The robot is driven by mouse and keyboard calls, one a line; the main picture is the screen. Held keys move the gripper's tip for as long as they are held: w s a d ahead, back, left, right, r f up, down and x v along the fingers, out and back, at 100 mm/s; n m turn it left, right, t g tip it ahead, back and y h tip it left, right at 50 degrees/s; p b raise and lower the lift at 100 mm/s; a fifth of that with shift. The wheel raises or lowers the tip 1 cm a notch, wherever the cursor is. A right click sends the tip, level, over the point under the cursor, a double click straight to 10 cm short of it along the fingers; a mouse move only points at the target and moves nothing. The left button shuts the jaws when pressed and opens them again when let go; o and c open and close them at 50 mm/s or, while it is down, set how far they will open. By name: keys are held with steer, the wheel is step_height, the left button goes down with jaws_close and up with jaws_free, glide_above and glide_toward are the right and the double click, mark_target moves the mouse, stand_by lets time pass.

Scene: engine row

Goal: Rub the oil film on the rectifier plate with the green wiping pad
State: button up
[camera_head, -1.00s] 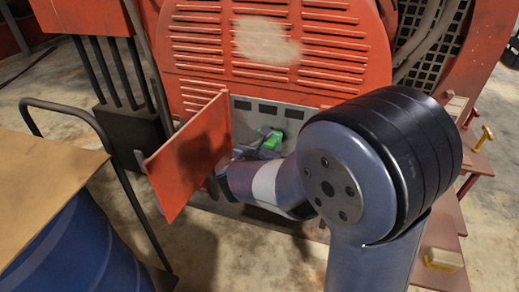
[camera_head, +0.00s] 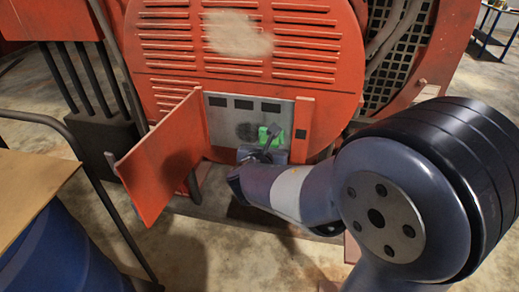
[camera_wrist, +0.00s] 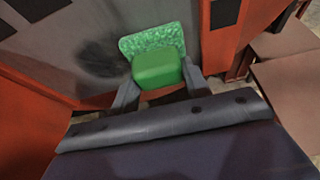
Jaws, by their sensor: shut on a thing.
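The green wiping pad (camera_head: 271,137) is in my gripper (camera_head: 268,145), which is shut on its block-shaped back. In the wrist view the pad (camera_wrist: 152,47) has a speckled green face and a smooth green grip between the two fingers of my gripper (camera_wrist: 156,85). The grey rectifier plate (camera_head: 221,114) is in the opening behind the hinged red door. The oil film (camera_head: 247,131) is a dark smudge on it, just left of the pad; it also shows in the wrist view (camera_wrist: 103,58). The pad is at or very near the plate; I cannot tell whether it touches.
The red door (camera_head: 160,158) stands open to the left of the plate. A red post (camera_head: 303,118) borders the plate on the right. A blue drum (camera_head: 55,255) with a tan board (camera_head: 30,195) on top stands at the lower left, beside a dark rail.

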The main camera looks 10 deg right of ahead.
steer(key=shift+s+d, duration=0.1)
steer(key=shift+d, duration=0.05)
